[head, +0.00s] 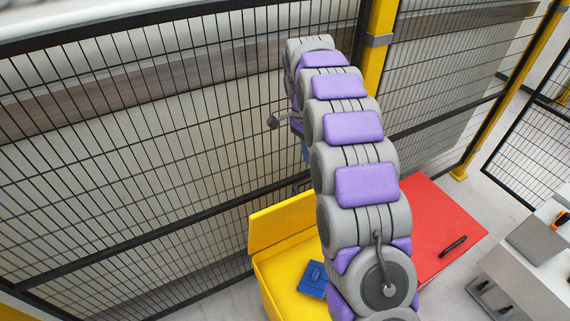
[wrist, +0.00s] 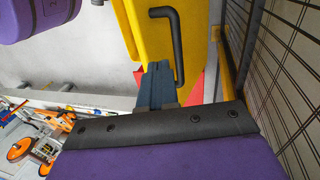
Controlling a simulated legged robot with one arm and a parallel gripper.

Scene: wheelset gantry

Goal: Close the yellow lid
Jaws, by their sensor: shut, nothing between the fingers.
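The yellow lid (head: 283,224) stands raised at the back edge of the yellow box (head: 266,287), close to the fence. In the wrist view the lid (wrist: 205,45) shows a black bar handle (wrist: 178,48). My gripper (wrist: 157,68) is shut and empty. Its blue-grey fingers appear just beside the lower end of the handle; I cannot tell if they touch it. In the head view my arm hides most of the gripper and the right part of the yellow box. A blue item (head: 312,279) lies inside the box.
A black mesh fence (head: 150,150) runs close behind the box, with a yellow post (head: 376,55). A red lid (head: 440,225) with a black handle (head: 453,246) is right of the yellow box. A white table (head: 535,260) stands at far right.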

